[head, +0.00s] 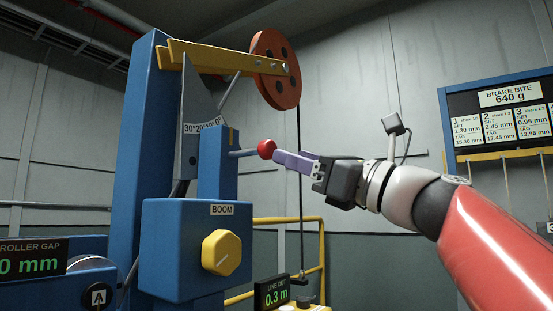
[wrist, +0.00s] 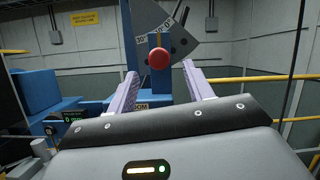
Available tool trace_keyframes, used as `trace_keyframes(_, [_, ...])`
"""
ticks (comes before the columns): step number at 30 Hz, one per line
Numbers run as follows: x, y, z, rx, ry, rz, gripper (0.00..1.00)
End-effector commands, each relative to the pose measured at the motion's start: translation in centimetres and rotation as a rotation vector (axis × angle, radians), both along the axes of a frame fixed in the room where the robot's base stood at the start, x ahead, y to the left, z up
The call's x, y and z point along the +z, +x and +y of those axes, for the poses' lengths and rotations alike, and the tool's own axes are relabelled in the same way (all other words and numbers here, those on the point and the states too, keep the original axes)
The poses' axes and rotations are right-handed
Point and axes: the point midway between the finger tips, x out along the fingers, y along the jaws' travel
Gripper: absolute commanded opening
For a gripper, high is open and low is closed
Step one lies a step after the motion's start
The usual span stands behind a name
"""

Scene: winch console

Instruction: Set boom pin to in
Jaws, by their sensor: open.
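The boom pin is a grey rod (head: 243,153) with a red ball knob (head: 266,148) on its right end. Its left end meets the blue upright block above the BOOM box (head: 186,235), and a length of rod shows outside the block. My gripper (head: 279,156) has pale purple fingers and is open, its tips just right of the knob. In the wrist view the red knob (wrist: 158,58) appears between the two fingertips, a little nearer the left one. It hides most of the rod there. I cannot tell whether a finger touches the knob.
A yellow dial (head: 221,252) is on the BOOM box's front. A grey angle plate (head: 190,120), a yellow boom arm (head: 215,61) and an orange sheave (head: 275,68) are above the pin. A cable (head: 299,180) hangs behind my gripper. Yellow rails (head: 285,221) stand behind.

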Motion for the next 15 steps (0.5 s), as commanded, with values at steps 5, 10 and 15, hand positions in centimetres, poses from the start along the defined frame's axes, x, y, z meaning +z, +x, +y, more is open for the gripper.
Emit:
trace_keyframes(5, [1.2, 1.6, 2.1, 0.002, -0.003, 0.001, 0.52])
trace_keyframes(10, [2.2, 3.1, 3.9, 0.001, -0.004, 0.001, 0.52])
trace_keyframes(15, [2.6, 3.9, 5.0, -0.001, -0.004, 0.000, 0.52])
